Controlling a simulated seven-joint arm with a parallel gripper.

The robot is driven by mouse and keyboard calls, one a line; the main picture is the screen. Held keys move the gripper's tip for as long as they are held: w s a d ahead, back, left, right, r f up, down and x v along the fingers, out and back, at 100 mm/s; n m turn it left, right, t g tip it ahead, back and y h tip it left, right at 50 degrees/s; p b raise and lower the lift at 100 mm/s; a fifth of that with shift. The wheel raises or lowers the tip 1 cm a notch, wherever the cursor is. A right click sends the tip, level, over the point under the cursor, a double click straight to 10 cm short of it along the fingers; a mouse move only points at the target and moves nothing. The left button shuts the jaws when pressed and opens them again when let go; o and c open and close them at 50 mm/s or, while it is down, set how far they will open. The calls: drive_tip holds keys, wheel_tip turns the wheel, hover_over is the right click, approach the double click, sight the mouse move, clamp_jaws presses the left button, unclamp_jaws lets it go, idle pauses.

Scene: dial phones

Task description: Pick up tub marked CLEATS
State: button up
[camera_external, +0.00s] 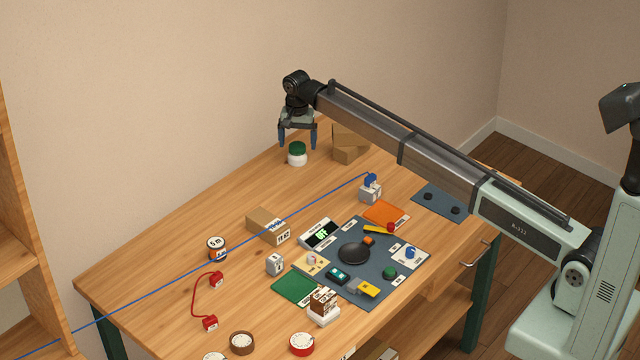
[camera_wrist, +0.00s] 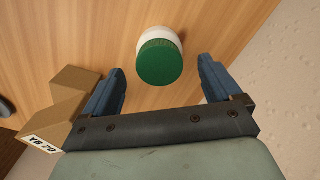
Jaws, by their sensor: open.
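A white tub with a green lid (camera_external: 297,154) stands upright at the back of the wooden table. It also shows in the wrist view, its green lid (camera_wrist: 160,62) toward the camera and between the lines of my fingers. No CLEATS marking can be read on it in either view. My gripper (camera_external: 298,140) is above the tub, fingers pointing down. In the wrist view my gripper (camera_wrist: 160,85) is open, with its two blue fingers spread apart and nothing held between them.
Cardboard boxes (camera_external: 350,143) stand just right of the tub; one (camera_wrist: 55,110) shows close to a finger in the wrist view. A blue cord (camera_external: 230,250) crosses the table. A dark mat (camera_external: 375,290) with several small devices lies farther forward. Table left of the tub is clear.

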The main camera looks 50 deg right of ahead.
sight(297, 145)
drive_tip(key=shift+a+f, duration=0.2)
drive_tip(key=shift+f, duration=2.05)
drive_tip(key=c, duration=1.2)
